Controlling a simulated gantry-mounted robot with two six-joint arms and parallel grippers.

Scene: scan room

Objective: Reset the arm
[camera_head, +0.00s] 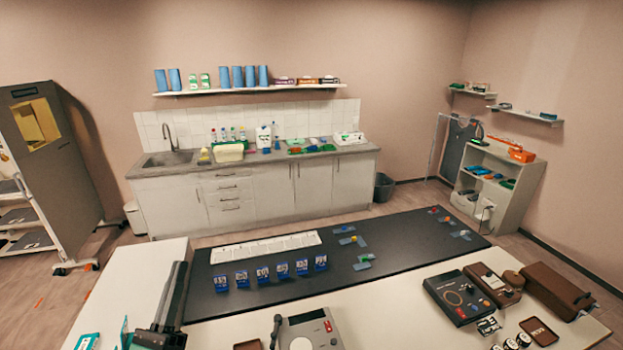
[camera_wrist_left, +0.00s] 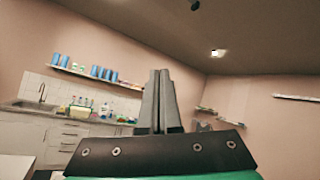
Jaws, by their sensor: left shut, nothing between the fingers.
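My left gripper (camera_head: 181,268) comes in at the lower left of the head view, dark, with teal parts by its base. It is over the left end of the white table, beside the black mat. In the left wrist view, its two grey fingers (camera_wrist_left: 160,74) stand upright side by side, touching or nearly so. They are shut with nothing held between them. Behind them are the pink wall and the ceiling. My right gripper is not in view.
A black mat (camera_head: 400,247) lies on the white table (camera_head: 405,308), with blue-and-white cards (camera_head: 261,275) and a white strip (camera_head: 265,247). A grey device (camera_head: 308,332) stands front centre; a dark device (camera_head: 458,297) and brown cases stand right. A sink counter (camera_head: 250,165) is at the back.

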